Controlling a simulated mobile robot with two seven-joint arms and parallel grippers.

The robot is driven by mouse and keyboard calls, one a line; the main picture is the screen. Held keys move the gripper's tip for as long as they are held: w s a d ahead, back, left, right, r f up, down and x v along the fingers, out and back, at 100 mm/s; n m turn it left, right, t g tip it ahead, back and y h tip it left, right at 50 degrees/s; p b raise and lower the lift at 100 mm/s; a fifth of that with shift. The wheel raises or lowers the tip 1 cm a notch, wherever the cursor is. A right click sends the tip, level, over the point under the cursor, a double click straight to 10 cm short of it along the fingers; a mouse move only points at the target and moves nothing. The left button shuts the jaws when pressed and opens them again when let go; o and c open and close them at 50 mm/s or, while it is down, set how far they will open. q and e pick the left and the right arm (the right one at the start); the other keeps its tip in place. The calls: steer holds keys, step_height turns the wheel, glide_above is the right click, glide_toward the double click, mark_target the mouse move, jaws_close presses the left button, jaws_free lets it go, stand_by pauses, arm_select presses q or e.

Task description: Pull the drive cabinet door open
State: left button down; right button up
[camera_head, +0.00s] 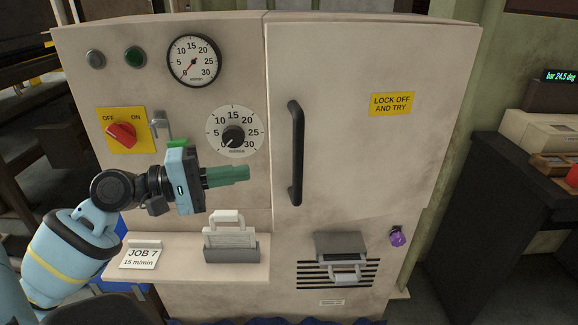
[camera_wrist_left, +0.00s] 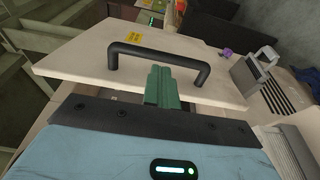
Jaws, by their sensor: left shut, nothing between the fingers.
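The drive cabinet door (camera_head: 345,75) is the pale right-hand panel in the head view. It looks closed, level with the panel to its left. Its black vertical bar handle (camera_head: 295,153) is near its left edge. My left gripper (camera_head: 247,173) is shut and empty, its green fingers pointing right toward the handle with a gap between in the head view. In the left wrist view the handle (camera_wrist_left: 160,52) spans just beyond the green fingertips (camera_wrist_left: 160,70), and the door (camera_wrist_left: 75,52) lies behind it. My right gripper is in neither view.
A shelf (camera_head: 185,262) with a job card (camera_head: 142,255) and a grey holder (camera_head: 231,254) juts out below my left gripper. A red switch (camera_head: 121,134) and dials are on the left panel. A purple item (camera_head: 397,237) hangs at the door's lower right. A dark bench (camera_head: 490,215) stands at right.

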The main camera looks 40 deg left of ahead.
arm_select(q)
steer(key=shift+w+d, duration=0.1)
